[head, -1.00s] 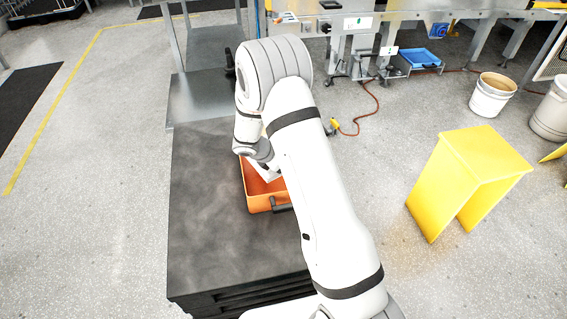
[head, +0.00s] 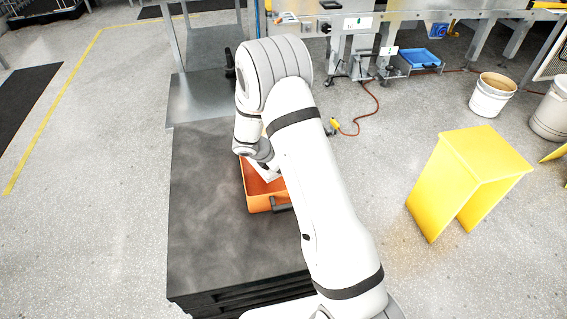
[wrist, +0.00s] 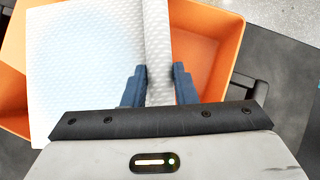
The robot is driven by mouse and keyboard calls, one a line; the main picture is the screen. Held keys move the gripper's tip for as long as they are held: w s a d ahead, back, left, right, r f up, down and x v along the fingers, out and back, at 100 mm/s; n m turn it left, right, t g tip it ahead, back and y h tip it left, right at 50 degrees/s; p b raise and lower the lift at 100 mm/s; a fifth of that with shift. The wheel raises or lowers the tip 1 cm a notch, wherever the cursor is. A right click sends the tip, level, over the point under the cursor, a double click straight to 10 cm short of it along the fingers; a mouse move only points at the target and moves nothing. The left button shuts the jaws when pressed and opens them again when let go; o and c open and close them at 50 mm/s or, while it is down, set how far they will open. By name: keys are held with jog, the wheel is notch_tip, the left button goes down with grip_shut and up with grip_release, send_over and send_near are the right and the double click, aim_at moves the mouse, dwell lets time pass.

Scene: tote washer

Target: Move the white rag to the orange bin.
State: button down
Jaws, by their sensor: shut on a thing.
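The white rag (wrist: 85,65) is a textured white cloth with a raised fold. In the wrist view my gripper (wrist: 160,75) is shut on that fold, one dark finger on each side. The orange bin (wrist: 210,50) shows behind and around the rag, which overlaps its left part. I cannot tell whether the rag touches the bin. In the head view the bin (head: 259,203) sits on a dark-topped stand, partly hidden by my arm. My gripper is mostly hidden there, and only a bit of white shows over the bin.
The dark top (head: 215,220) is bare in front and left of the bin. A metal surface (head: 200,97) lies behind it. A yellow stand (head: 465,175) and a white bucket (head: 492,96) are on the floor to the right.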

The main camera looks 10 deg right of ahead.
dwell(0.6)
jog(key=shift+f+b, duration=0.3)
jog(key=shift+b, duration=0.05)
jog(key=shift+r, duration=0.25)
dwell(0.5)
dwell(1.0)
jog(key=shift+r+p, duration=0.25)
jog(key=shift+p, duration=0.05)
dwell(0.3)
